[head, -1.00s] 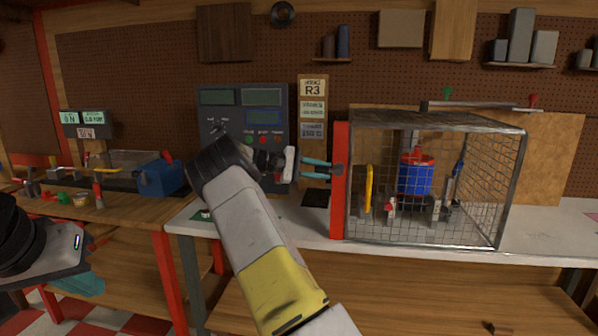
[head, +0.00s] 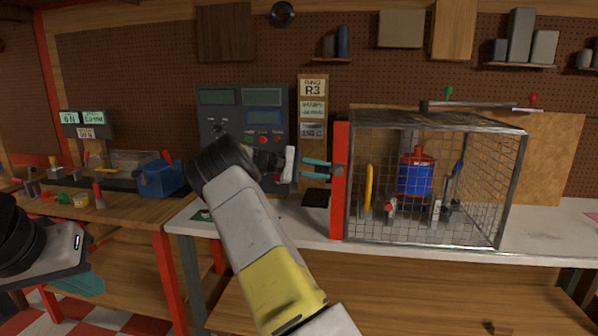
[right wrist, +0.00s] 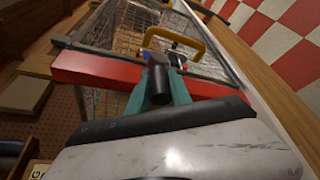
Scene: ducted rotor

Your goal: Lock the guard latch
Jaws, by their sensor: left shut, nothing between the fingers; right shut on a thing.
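The wire-mesh guard cage (head: 515,150) stands on the white bench, with a red upright bar (head: 340,205) on its left side. The guard latch (head: 338,170) is a small dark knob on that bar; it shows as a dark cylinder in the right wrist view (right wrist: 158,82). My right gripper (head: 318,169) reaches the knob from the left, its teal fingers (right wrist: 178,88) shut around it. Part of the knob is hidden between the fingers. My left gripper (head: 85,284) is shut and empty at the lower left, well away from the cage.
Inside the cage are a blue and red rotor unit (head: 416,177) and a yellow handle (head: 368,188). A dark control panel (head: 240,112) stands behind my right arm. A wooden bench (head: 125,212) with tools and a blue box (head: 160,177) is at left.

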